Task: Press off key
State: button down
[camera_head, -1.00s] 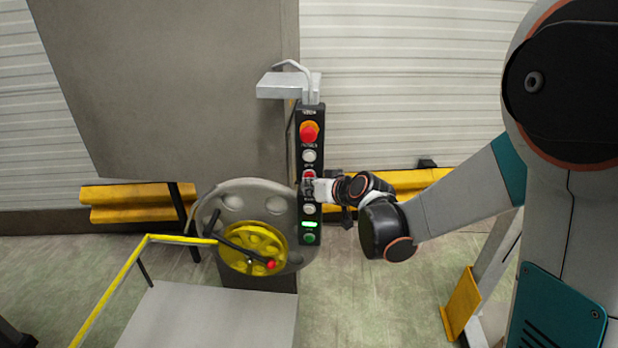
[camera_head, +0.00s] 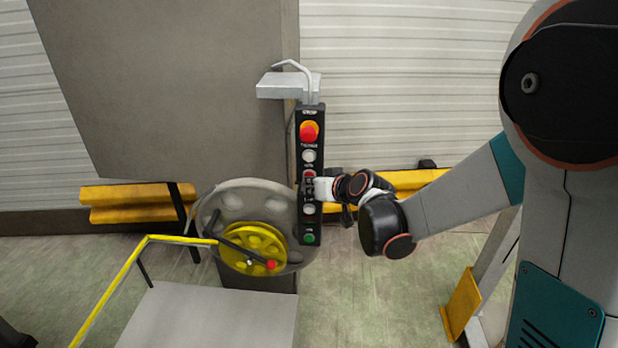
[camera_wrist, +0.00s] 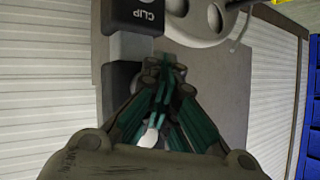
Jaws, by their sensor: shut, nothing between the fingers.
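The black control panel (camera_head: 303,226) hangs upright beside the handwheel. It carries a red mushroom knob (camera_head: 309,131) at the top, a white button (camera_head: 309,156), a red button (camera_head: 309,174), a lower white button (camera_head: 308,209) and a green button (camera_head: 309,239). Which one is the off key cannot be read. My gripper (camera_head: 308,187) is shut and empty, its tip at the panel just below the red button; contact cannot be told. The fingers hide part of the panel face.
A grey handwheel with a yellow hub (camera_head: 254,247) stands left of the panel, with a yellow rail (camera_head: 118,284) further left. A grey platform (camera_head: 215,318) is below. Yellow barriers (camera_head: 410,182) line the wall behind.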

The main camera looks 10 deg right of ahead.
jog(key=shift+s+a, duration=0.15)
jog(key=shift+s, duration=0.6)
jog(key=shift+s, duration=0.1)
jog(key=s, duration=0.2)
jog(key=s+a, duration=0.1)
jog(key=s, duration=0.1)
jog(key=shift+s, duration=0.4)
dwell(0.3)
jog(key=s+d+f+m+g+h+b, duration=0.1)
jog(key=s+d+b, duration=0.4)
jog(key=s, duration=0.8)
jog(key=s+d+f+m+g+h+b, duration=0.1)
jog(key=s+d+f+g+h+b, duration=0.2)
jog(key=s+d, duration=0.5)
jog(key=s+h+b, duration=0.1)
jog(key=s, duration=0.4)
jog(key=shift+s+f+m+h+b, duration=0.3)
jog(key=shift+s+f+b, duration=0.05)
